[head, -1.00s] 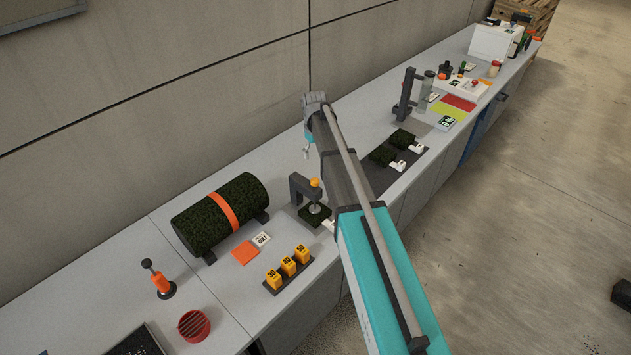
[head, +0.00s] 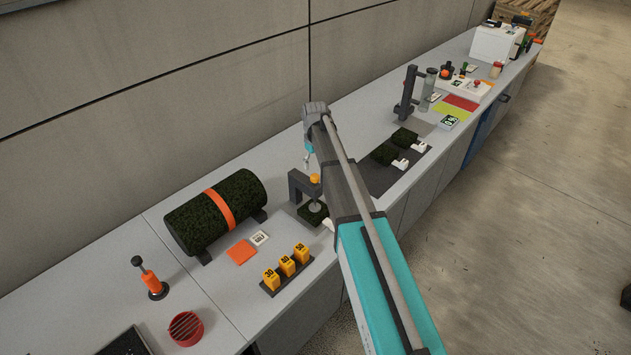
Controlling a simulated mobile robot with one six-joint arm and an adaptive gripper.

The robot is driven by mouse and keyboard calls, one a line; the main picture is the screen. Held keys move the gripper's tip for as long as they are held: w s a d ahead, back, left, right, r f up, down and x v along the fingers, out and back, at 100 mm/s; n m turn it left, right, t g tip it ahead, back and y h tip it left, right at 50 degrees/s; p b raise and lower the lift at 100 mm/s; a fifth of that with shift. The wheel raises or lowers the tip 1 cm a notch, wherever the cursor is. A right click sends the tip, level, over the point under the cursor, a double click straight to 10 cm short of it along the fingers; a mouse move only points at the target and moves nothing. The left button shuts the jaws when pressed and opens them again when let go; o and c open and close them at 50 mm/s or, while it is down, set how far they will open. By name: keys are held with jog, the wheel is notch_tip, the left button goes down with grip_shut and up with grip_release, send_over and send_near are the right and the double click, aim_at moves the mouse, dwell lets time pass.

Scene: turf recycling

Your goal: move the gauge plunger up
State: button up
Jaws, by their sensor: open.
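The gauge is a dark grey frame (head: 297,187) on the bench, with an orange-topped plunger (head: 315,179) at the end of its arm. The plunger's round grey foot rests on or just above a dark green turf piece (head: 305,213); I cannot tell which. My gripper (head: 306,167) is small in the head view and points down, just above and slightly left of the orange knob in the picture. It is open and seems apart from the knob. My arm hides the area right of the gauge.
A turf roll with an orange band (head: 182,222) lies left of the gauge. Several yellow numbered blocks (head: 286,266) stand in front. An orange hand tool (head: 150,281) stands further left. Turf samples (head: 384,153) and a grey stand (head: 407,95) are beyond my arm.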

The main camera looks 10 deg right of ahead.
aim_at(315, 175)
jog(key=shift+f+b, duration=3)
jog(key=shift+f, duration=0.25)
grip_shut()
jog(key=shift+r, duration=0.1)
